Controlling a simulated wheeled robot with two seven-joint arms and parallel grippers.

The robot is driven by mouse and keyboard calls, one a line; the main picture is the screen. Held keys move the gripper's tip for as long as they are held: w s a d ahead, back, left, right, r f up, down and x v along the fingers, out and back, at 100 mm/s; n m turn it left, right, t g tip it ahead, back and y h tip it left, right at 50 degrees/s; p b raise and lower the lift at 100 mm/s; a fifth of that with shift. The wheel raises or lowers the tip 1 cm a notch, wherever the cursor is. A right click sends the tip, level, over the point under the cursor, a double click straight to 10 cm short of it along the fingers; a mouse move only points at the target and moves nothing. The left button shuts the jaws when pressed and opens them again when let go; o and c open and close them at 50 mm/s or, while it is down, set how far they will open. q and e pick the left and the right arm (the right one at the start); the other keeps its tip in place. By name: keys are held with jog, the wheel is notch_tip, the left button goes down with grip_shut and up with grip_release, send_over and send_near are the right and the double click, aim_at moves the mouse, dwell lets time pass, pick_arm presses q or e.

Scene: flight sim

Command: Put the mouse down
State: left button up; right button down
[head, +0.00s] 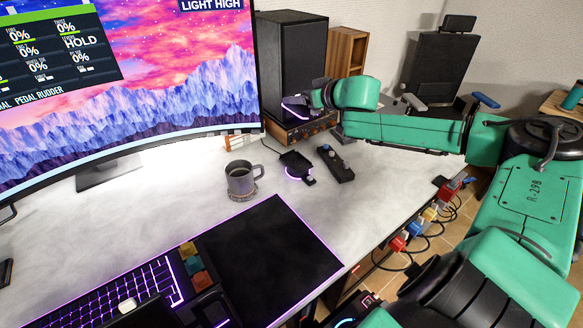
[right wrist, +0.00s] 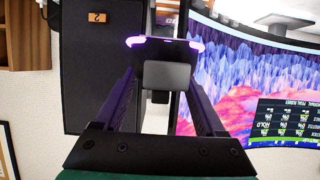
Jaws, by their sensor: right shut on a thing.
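The mouse (head: 295,108) is a dark thing with a purple glowing edge, held in the air in front of the black speaker. My right gripper (head: 318,96) is shut on it, above the back of the desk. In the right wrist view the mouse (right wrist: 165,45) shows at the far end of the two dark fingers (right wrist: 166,85), with purple light at both its ends. Much of the mouse is hidden by the gripper in the head view. My left gripper is not seen.
A black mouse pad (head: 270,250) with a purple edge lies clear on the desk (head: 165,175). A grey mug (head: 241,180), a purple-lit black device (head: 297,167) and a black controller (head: 335,163) stand behind it. The keyboard (head: 110,295), monitor (head: 150,90) and speaker (head: 290,60) border the space.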

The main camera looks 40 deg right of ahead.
notch_tip(320, 180, down, 20)
jog(key=b, duration=0.7)
jog(key=shift+f, duration=0.15)
grip_release()
